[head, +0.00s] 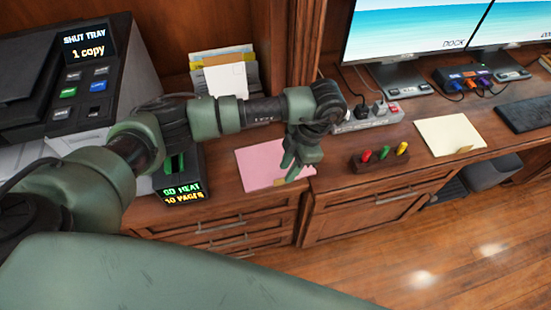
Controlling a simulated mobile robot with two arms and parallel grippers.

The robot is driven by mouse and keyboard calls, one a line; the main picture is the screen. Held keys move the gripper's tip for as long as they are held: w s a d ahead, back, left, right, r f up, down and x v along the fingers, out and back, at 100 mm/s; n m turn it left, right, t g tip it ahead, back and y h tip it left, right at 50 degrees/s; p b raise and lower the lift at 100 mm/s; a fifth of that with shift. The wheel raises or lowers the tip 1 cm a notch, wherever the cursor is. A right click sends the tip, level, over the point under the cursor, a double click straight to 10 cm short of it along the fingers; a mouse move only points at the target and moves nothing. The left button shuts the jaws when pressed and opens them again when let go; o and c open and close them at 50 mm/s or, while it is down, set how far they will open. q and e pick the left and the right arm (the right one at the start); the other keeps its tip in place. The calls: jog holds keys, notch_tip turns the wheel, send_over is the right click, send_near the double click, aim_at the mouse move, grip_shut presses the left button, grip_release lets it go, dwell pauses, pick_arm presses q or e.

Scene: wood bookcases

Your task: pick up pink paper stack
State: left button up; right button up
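The pink paper stack (256,165) lies flat on the wooden counter, left of centre in the head view. A small tan tab shows at its lower right edge. My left gripper (289,169) hangs over the right part of the stack, pointing down, with its two fingers apart and nothing between them. It hides part of the stack's right side. I cannot tell how far the fingertips are above the paper. My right gripper is not in view.
A stapler-like device with lit text (181,190) stands left of the stack. A printer (75,85) is at far left. A rack with coloured handles (379,158), a cream paper stack (449,134) and a power strip (370,117) are to the right.

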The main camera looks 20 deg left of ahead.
aim_at(284, 175)
pick_arm(q)
jog(key=x, duration=0.2)
jog(key=shift+s+a+f+p, duration=0.15)
jog(key=shift+a+f+p, duration=0.05)
jog(key=shift+f+p, duration=0.15)
jog(key=shift+s+f, duration=0.1)
jog(key=shift+f, duration=0.35)
jog(key=shift+a, duration=0.1)
grip_shut()
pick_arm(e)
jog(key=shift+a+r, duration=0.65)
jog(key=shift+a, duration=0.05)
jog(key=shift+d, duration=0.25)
